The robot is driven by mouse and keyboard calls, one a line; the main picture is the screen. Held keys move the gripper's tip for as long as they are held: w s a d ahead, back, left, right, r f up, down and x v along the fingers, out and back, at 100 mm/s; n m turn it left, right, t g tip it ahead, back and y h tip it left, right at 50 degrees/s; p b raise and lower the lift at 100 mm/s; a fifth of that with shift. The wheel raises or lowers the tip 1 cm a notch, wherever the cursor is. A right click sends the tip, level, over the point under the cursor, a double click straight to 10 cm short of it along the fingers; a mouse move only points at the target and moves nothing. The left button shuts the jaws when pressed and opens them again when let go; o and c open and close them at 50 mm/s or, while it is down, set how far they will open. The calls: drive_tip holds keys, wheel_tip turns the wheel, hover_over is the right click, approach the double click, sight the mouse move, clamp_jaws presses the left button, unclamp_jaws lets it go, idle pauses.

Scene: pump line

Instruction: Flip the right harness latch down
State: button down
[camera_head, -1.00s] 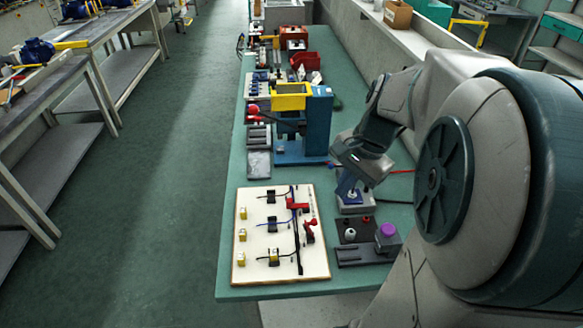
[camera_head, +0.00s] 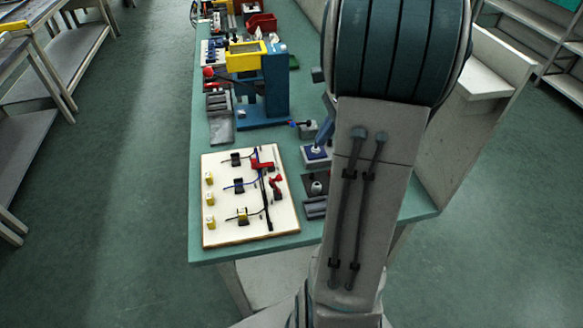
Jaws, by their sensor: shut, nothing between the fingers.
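The white harness board (camera_head: 225,172) lies near the front end of the green bench. It carries two red latches on its right part. The upper latch (camera_head: 262,165) sits by the black wire trunk, its arm lying roughly across the board. The right latch (camera_head: 276,185) is lower and closer to the board's right edge. It looks tilted up from the board, but it is too small to be sure. My arm crosses the right side of the view, to the right of the board. My gripper is hidden and does not show.
A blue press with a yellow top (camera_head: 276,90) stands behind the board. A small blue-and-white fixture (camera_head: 317,152) and a dark tray (camera_head: 314,207) are right of it, partly behind my arm. The floor left of the bench (camera_head: 120,200) is clear.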

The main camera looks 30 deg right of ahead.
drive_tip(key=a+r+x, duration=0.1)
drive_tip(key=a+x, duration=0.1)
drive_tip(key=x, duration=1)
drive_tip(key=shift+w+a+f, duration=0.2)
drive_tip(key=shift+w+a, duration=0.15)
drive_tip(key=shift+a, duration=0.1)
drive_tip(key=shift+d+r+p, duration=0.1)
drive_tip(key=shift+p, duration=0.4)
